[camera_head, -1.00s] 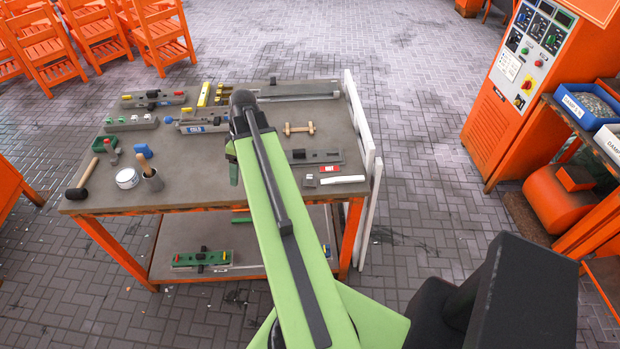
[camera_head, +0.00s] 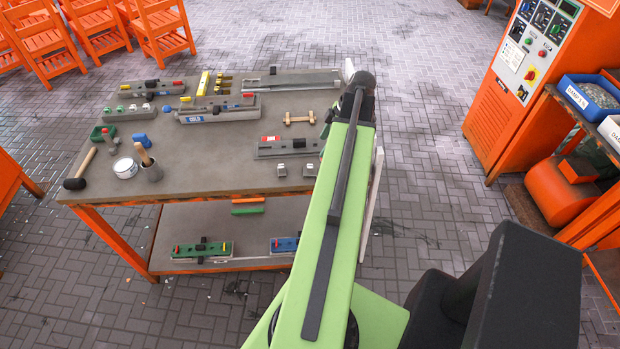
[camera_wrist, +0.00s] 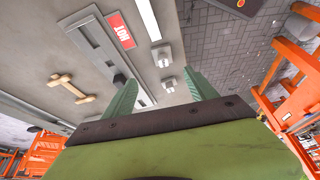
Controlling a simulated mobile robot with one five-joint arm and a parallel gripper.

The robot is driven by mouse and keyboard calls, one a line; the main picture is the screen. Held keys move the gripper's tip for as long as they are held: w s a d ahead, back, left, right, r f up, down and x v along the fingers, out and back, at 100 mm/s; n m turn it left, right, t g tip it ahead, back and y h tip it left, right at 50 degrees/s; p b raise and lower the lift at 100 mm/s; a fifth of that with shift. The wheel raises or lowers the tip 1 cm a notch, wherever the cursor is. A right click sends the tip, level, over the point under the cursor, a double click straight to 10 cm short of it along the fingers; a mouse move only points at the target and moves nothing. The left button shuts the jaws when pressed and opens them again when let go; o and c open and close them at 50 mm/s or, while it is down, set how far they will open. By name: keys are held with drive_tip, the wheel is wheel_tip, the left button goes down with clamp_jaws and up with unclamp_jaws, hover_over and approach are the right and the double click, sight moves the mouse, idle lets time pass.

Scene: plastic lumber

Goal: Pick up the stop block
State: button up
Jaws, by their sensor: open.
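Two small grey blocks with pale tops stand near the table's right front: a left block (camera_head: 282,170) and a right block (camera_head: 309,170). Two such blocks also show in the wrist view, a far one (camera_wrist: 162,55) and a near one (camera_wrist: 168,84). I cannot tell for sure which is the stop block. My gripper (camera_wrist: 161,92) is open, its two green fingers spread on either side of the near block in the picture, with nothing held. Its height above the table is unclear.
A grey fixture with a red HOT label (camera_head: 288,145) lies behind the blocks. A wooden dumbbell-shaped piece (camera_head: 299,118) lies farther back. A white bar (camera_wrist: 148,18) lies beside the blocks. A COLD fixture (camera_head: 218,112), mallet (camera_head: 80,169) and cups stand left. Bare tabletop (camera_head: 210,165) lies between.

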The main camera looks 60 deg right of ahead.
sight(311, 166)
drive_tip(key=b+x, duration=0.4)
drive_tip(key=x, duration=0.2)
drive_tip(key=shift+a+f+b, duration=0.1)
drive_tip(key=shift+f+b, duration=0.3)
drive_tip(key=shift+f, duration=0.05)
drive_tip(key=shift+w+a+f, duration=0.1)
drive_tip(key=shift+w+f, duration=0.1)
drive_tip(key=shift+f, duration=0.05)
drive_tip(key=b+x, duration=0.5)
drive_tip(key=shift+s+a+f, duration=0.1)
drive_tip(key=shift+a, duration=0.3)
clamp_jaws()
drive_tip(key=shift+r, duration=0.3)
